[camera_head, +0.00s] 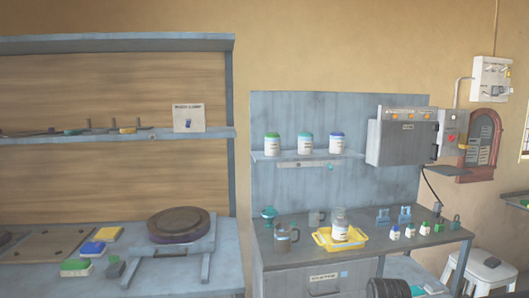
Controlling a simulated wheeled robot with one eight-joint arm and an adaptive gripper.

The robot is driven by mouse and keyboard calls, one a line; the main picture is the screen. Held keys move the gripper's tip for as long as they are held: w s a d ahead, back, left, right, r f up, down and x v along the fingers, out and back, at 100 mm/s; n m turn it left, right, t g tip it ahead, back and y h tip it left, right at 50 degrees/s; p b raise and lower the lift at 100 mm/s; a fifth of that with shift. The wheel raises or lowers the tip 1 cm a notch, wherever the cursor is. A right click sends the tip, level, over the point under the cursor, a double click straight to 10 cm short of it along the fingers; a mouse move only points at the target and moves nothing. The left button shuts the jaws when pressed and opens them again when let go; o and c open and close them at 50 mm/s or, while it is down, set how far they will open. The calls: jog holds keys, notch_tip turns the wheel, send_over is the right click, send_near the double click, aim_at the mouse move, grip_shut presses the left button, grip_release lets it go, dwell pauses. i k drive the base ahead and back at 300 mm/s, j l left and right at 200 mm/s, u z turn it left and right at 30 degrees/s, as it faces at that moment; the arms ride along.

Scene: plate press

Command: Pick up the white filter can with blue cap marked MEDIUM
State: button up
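Three white cans with coloured caps stand upright on the small wall shelf (350,155). The right one has a blue cap, and I take it as the filter can (337,145); its label is too small to read. The middle can (305,145) has a teal cap and the left can (272,146) a green cap. They stand apart from one another. No gripper fingers show in this view, and nothing touches the cans.
Below the shelf, a bench holds a yellow tray (324,238) with a white jar (340,226), a mug-like vessel (285,239) and several small bottles. A grey control box (403,142) hangs right of the cans. A dark ribbed shape (388,289) is cut off at the bottom edge.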

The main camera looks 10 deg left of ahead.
aim_at(336, 141)
jog(key=i+j, duration=0.25)
jog(key=i+l+u, duration=0.1)
jog(key=l, duration=0.25)
jog(key=i+l+u, duration=0.1)
jog(key=i+l, duration=0.15)
jog(key=i+l+u, duration=0.15)
jog(key=l, duration=0.35)
jog(key=i+l+u, duration=0.1)
jog(key=l, duration=0.25)
jog(key=i+l+u, duration=0.1)
jog(key=l, duration=0.3)
